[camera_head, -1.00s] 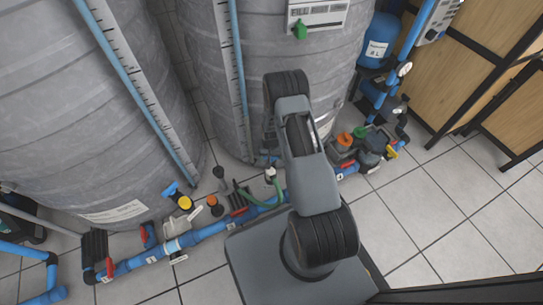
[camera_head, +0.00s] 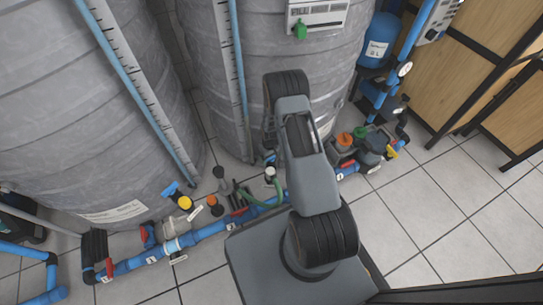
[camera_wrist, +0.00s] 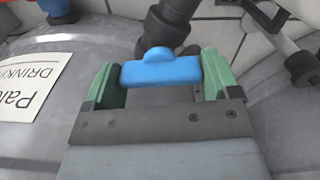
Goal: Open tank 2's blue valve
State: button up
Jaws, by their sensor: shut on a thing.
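In the wrist view, my gripper (camera_wrist: 160,85) has green finger pads on both sides of a blue valve handle (camera_wrist: 160,69). The handle lies crosswise between the pads, with a rounded knob on its far side, and my gripper is shut on it. A dark grey pipe fitting (camera_wrist: 168,25) shows just beyond the handle. In the head view, my arm hides most of the gripper's surroundings at the foot of the middle tank (camera_head: 265,75). A small blue part (camera_head: 270,158) shows beside my arm there. Which tank is tank 2 cannot be read.
Blue piping (camera_head: 215,230) with red, yellow and orange valves runs along the floor before the tanks. Another large tank (camera_head: 75,110) stands at left. A wooden cabinet (camera_head: 470,60) is at right. Tiled floor (camera_head: 440,220) is clear at front right. A paper label (camera_wrist: 28,80) is on the tank.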

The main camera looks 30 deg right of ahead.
jog(key=n, duration=0.6)
jog(key=shift+n, duration=0.3)
jog(key=n, duration=0.5)
jog(key=shift+n, duration=0.4)
jog(key=o, duration=0.8)
jog(key=shift+r, duration=0.15)
notch_tip(320, 180, up, 14)
jog(key=p, duration=0.5)
jog(key=shift+f, duration=0.2)
